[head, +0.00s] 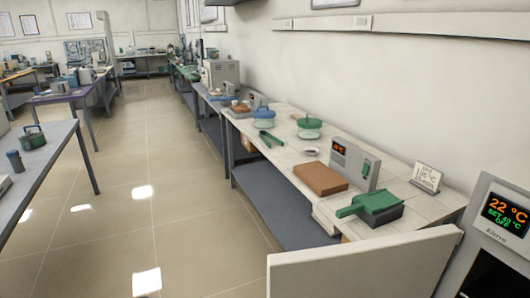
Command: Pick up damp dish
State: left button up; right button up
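A small pale dish (311,151) sits on the white-tiled bench along the right wall, between a green-lidded glass container and a brown block. It is small in view, and I cannot tell whether it is damp or what it holds. Neither of my grippers shows in the head view.
On the bench (285,152) are green tongs (271,138), a green-lidded container (309,127), a brown block (320,179), a grey device with a red display (355,163), a green scoop over a dark tray (371,205) and a sign (426,178). A furnace (504,216) reads 22 °C; a white panel (365,267) stands in front. The floor aisle (150,190) is clear.

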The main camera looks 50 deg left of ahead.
aim_at(309, 151)
jog(key=u, duration=1.3)
jog(key=i+j, duration=0.2)
jog(key=j, duration=0.15)
